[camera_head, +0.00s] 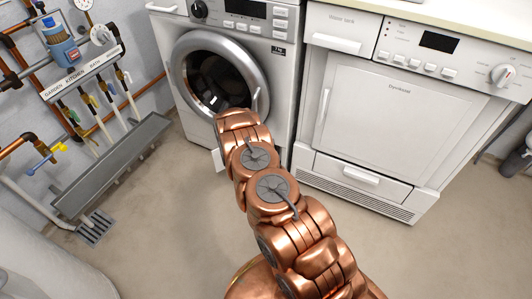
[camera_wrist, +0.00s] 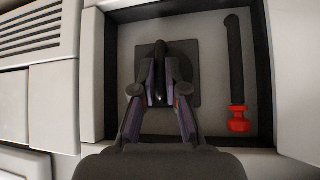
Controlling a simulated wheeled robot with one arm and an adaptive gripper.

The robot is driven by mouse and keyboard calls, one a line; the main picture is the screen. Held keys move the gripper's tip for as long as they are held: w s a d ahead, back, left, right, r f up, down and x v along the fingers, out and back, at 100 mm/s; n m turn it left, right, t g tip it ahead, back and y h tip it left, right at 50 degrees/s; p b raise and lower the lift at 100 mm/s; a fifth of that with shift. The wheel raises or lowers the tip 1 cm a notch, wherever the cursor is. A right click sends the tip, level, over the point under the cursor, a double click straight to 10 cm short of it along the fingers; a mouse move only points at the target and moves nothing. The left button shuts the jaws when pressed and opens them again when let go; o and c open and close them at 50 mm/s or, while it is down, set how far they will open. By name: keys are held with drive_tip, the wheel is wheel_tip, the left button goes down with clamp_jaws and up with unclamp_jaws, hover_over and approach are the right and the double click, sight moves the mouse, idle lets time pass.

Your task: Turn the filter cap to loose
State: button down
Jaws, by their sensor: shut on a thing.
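The filter cap shows in the wrist view as a dark square plate (camera_wrist: 190,60) with an upright black grip ridge (camera_wrist: 159,52) in its middle. It sits in a recess with a dark frame. My gripper (camera_wrist: 160,88) has one finger on each side of the ridge and is shut on it. The ridge stands about upright in the picture. The fingers hide the lower part of the cap. In the head view my copper arm reaches down to the front of the washing machine (camera_head: 218,75) and hides the gripper and the cap.
A black hose (camera_wrist: 235,55) with a red plug (camera_wrist: 239,120) hangs in the recess, right of the cap. The recess's frame and walls are close around my gripper. A dryer (camera_head: 395,115) stands right of the washer, and a grey trough (camera_head: 112,165) lies left.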

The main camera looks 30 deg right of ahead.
drive_tip(key=shift+w, duration=0.1)
drive_tip(key=c, duration=1.2)
unclamp_jaws()
drive_tip(key=v, duration=1.2)
